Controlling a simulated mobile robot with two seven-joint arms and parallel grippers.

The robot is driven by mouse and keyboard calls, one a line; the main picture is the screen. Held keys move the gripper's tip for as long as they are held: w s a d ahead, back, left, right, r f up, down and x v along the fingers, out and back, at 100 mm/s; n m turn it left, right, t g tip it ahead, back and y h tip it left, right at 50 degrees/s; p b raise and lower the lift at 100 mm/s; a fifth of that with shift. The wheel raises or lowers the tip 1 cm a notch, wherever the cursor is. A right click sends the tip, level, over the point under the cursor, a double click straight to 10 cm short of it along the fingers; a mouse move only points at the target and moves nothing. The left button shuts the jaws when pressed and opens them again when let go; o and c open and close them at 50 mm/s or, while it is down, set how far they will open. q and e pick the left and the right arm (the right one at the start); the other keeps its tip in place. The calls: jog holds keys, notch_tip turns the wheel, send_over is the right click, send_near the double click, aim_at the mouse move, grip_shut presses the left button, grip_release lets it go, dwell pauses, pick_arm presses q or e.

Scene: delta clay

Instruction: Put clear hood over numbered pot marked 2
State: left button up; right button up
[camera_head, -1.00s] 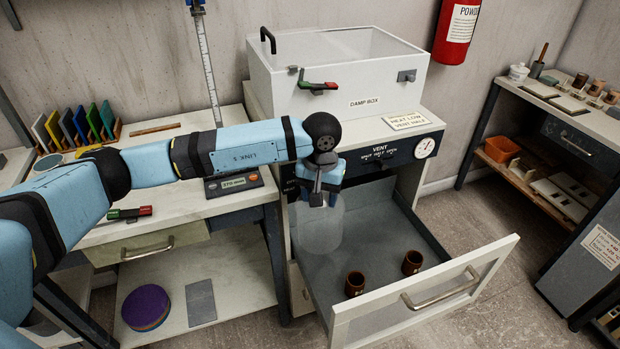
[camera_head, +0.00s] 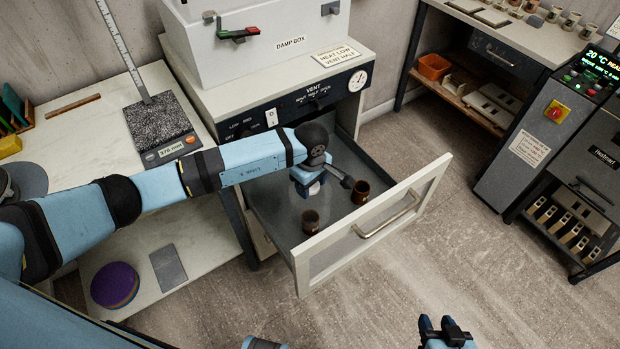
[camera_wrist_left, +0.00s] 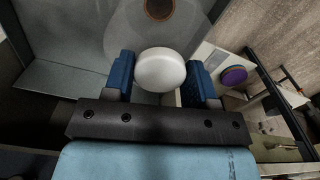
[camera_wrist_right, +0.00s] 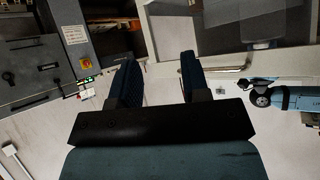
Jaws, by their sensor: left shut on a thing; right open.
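Two brown pots stand in the open drawer (camera_head: 270,200): a nearer pot (camera_head: 310,222) and a farther pot (camera_head: 361,192). Their numbers are not readable. My left gripper (camera_head: 308,187) is over the drawer, behind the nearer pot and left of the farther one. It is shut on the clear hood's white knob (camera_wrist_left: 160,70). The clear hood (camera_wrist_left: 125,30) hangs below the jaws and is barely visible in the head view. In the left wrist view one brown pot (camera_wrist_left: 159,8) shows at the top edge, near the hood's see-through wall. My right gripper (camera_head: 443,328) is open and empty, low in front.
The drawer's front panel with its handle (camera_head: 390,215) stands out into the room. The damp box (camera_head: 255,45) is on the cabinet above. A bench with a scale (camera_head: 160,130) is at left, a dark machine (camera_head: 535,140) at right. The floor between is clear.

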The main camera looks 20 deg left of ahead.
pick_arm(q)
notch_tip(320, 180, down, 2)
jog(key=shift+f+b, duration=0.15)
jog(key=shift+b, duration=0.4)
notch_tip(320, 180, down, 2)
jog(key=shift+b, duration=0.6)
jog(key=shift+f+b, duration=0.85)
jog(key=shift+f, duration=0.5)
notch_tip(320, 180, down, 2)
jog(key=shift+f+b, duration=0.1)
jog(key=shift+b, duration=0.75)
pick_arm(e)
jog(key=shift+w+a+f, duration=0.15)
jog(key=shift+f, duration=0.4)
jog(key=shift+w+a+f, duration=0.1)
jog(key=shift+a+f, duration=0.05)
jog(key=shift+f, duration=0.4)
pick_arm(q)
jog(key=o, duration=1)
jog(key=shift+o, duration=1.4)
pick_arm(e)
jog(key=shift+f, duration=0.25)
